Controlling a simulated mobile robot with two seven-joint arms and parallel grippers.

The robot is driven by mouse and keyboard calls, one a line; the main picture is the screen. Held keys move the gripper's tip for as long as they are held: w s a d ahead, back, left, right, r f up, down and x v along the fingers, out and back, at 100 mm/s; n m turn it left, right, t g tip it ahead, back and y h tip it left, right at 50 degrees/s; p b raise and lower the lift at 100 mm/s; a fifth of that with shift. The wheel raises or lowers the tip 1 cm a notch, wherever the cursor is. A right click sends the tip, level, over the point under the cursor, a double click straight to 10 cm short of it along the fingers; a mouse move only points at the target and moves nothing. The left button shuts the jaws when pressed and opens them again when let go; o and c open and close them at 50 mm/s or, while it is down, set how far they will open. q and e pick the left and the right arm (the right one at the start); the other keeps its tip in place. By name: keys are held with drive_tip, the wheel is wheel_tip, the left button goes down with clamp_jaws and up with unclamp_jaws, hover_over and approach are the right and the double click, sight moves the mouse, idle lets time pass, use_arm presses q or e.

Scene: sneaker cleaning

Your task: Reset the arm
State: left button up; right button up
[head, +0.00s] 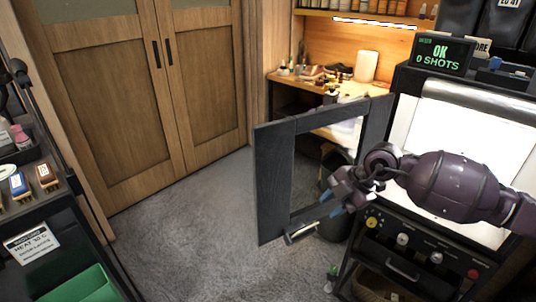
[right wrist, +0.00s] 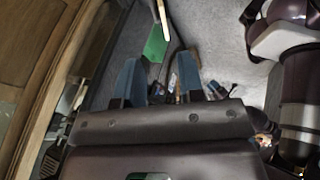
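My right arm comes in from the right edge in the head view. Its gripper (head: 333,206) hangs in front of a dark framed door (head: 275,185) that stands swung out, with a pale bar handle (head: 301,232) low on it. The gripper is near the frame's right side; I cannot tell whether it touches it. In the right wrist view the two blue fingers of the right gripper (right wrist: 160,75) are spread apart, with nothing held between them. My left gripper shows in neither view.
A dark cart with a green bin (head: 82,285) stands at left. A machine with a bright white panel (head: 470,140), knobs and an "OK 0 SHOTS" display (head: 443,54) stands at right. A lit workbench (head: 335,88) is behind. The grey carpet (head: 195,230) in the middle is clear.

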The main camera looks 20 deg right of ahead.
drive_tip(key=s+a+f+m+t+y, duration=0.2)
drive_tip(key=a+t+y, duration=0.2)
drive_tip(key=a, duration=0.2)
drive_tip(key=s+a+f+m+t+y, duration=0.2)
drive_tip(key=s+a+m+t+y, duration=0.1)
drive_tip(key=a+t+y, duration=0.15)
drive_tip(key=s+d+f+m+g+h, duration=0.1)
drive_tip(key=s+f+m+h, duration=1.2)
drive_tip(key=f, duration=0.4)
drive_tip(key=shift+s+d+f+m, duration=0.2)
drive_tip(key=shift+s+m, duration=0.1)
drive_tip(key=shift+m, duration=0.1)
drive_tip(key=shift+h, duration=0.25)
drive_tip(key=shift+s+d, duration=0.1)
